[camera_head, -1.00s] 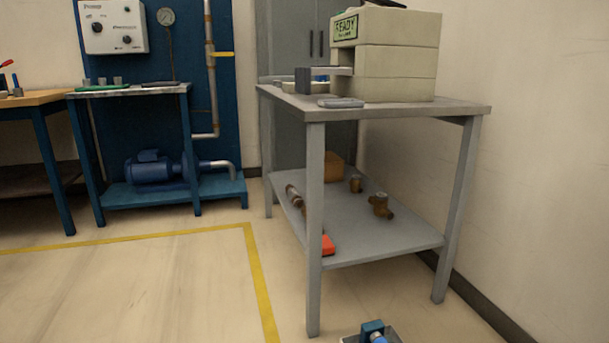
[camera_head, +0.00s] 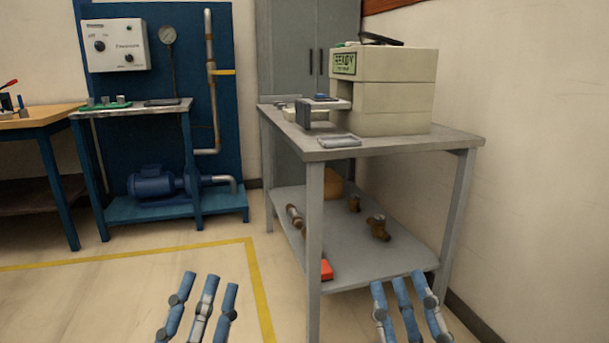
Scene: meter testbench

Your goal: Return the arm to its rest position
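My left gripper (camera_head: 204,286) shows at the bottom of the head view, left of centre, above the floor. Its blue fingers point up, stand apart and have nothing between them. My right gripper (camera_head: 403,288) shows at the bottom right, in front of the grey bench's lower shelf in the picture. Its blue fingers are also spread and empty. Both grippers are apart from any object. The rest of both arms is out of view below.
A grey bench (camera_head: 400,147) stands at right, with a beige machine (camera_head: 395,95) marked READY on top. Pipe fittings (camera_head: 377,228) lie on its lower shelf. A blue pump bench (camera_head: 150,212) and a wooden table (camera_head: 45,119) stand at left. The floor (camera_head: 110,300) in front is clear.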

